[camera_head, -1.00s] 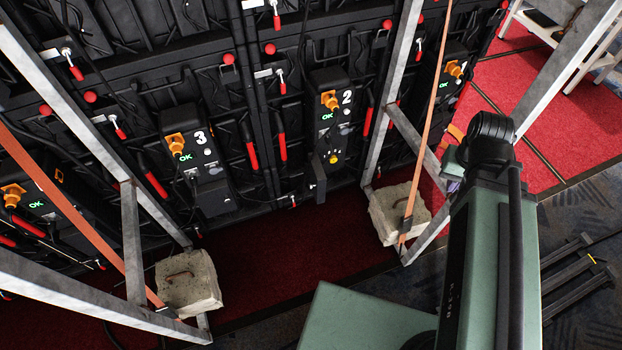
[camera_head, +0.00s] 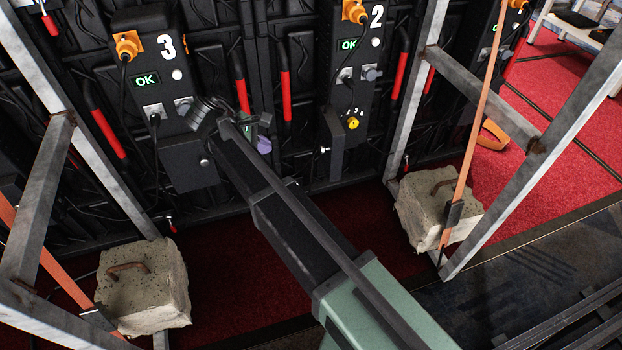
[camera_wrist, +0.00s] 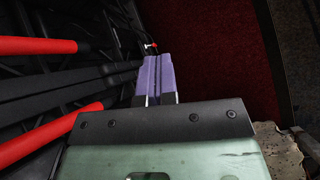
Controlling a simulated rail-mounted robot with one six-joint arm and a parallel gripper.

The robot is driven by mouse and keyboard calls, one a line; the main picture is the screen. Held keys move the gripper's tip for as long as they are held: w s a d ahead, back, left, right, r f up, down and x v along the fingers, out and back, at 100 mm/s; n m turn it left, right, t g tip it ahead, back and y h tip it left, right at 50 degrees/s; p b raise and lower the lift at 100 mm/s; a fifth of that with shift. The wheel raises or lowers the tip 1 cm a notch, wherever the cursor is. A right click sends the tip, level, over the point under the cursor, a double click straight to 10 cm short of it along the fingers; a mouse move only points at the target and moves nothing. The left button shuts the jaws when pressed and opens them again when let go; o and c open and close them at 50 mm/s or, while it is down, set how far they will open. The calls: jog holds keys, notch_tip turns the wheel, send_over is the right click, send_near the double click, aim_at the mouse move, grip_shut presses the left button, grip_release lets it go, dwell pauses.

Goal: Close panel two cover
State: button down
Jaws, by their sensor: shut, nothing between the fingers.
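Panel two (camera_head: 349,85) is a dark box with a white 2, a green OK display and an orange plug, upper middle in the head view. Its cover (camera_head: 335,142) is a dark flap at the lower left of the box, standing open nearly edge-on. A yellow knob (camera_head: 352,123) shows uncovered beside it. My gripper (camera_head: 263,144) has purple fingers and is left of the cover, apart from it, between panels three and two. In the wrist view the fingers (camera_wrist: 155,78) lie together, empty. I cannot make out the cover in the wrist view.
Panel three (camera_head: 160,85) stands left, its lower cover (camera_head: 192,165) shut. Red-handled levers (camera_head: 285,95) hang between the panels. Metal struts (camera_head: 415,90) flank the area. Concrete blocks (camera_head: 440,208) sit on both sides. The red carpet (camera_head: 230,240) below the wall is largely clear.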

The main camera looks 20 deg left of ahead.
notch_tip(320, 180, up, 2)
jog(key=w+n, duration=0.2)
jog(key=n+h+b, duration=0.1)
jog(key=b, duration=0.5)
send_near(321, 151)
jog(key=shift+a+x, duration=0.25)
jog(key=shift+x, duration=3.2)
jog(key=shift+w+f, duration=0.1)
jog(key=shift+w, duration=0.05)
jog(key=shift+d+n, duration=0.1)
jog(key=shift+n, duration=0.2)
